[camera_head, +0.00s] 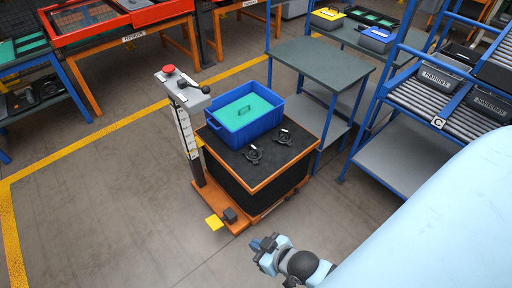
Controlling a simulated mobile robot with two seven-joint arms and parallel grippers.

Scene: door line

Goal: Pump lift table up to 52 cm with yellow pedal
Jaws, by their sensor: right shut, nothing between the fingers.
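The lift table (283,169) stands on an orange base in the middle of the view, with a dark top and black sides. Its yellow pedal (214,222) sticks out low at the front left of the base, beside a small dark block (230,215). A post with a scale strip (186,133) rises at its left; the scale reading is too small to read. My right gripper (262,243) is shut and empty, in view to the right of the pedal and apart from it. My left gripper is not in view.
A blue crate (229,135) with a green item and two dark ring-shaped parts (254,154) rest on the lift table. A red button (169,69) tops the post. A grey-topped table (318,62) and a blue roller rack (407,151) stand right. Floor at left is clear.

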